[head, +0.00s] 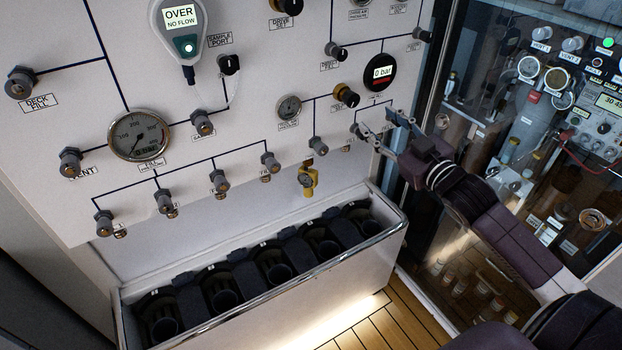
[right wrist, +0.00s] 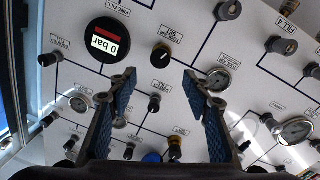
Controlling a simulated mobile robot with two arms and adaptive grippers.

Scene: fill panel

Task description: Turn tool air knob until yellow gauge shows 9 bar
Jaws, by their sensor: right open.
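A small yellow gauge (head: 306,180) hangs low on the white panel in the head view; its dial is too small to read. My right gripper (head: 384,124) is in front of the panel's right edge, below the round black display reading 0 bar (head: 379,72). In the right wrist view the gripper (right wrist: 158,80) is open and empty, fingers apart. A black knob with a brass collar (right wrist: 160,55) shows just beyond the gap between the fingertips; it also shows in the head view (head: 346,95). My left gripper is not in view.
The panel carries several other knobs and a large dial (head: 140,134). A meter reading OVER NO FLOW (head: 181,30) hangs at upper left. A bin with dark holders (head: 255,308) stands below. A glass-fronted cabinet (head: 470,80) stands at right, close to my right arm.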

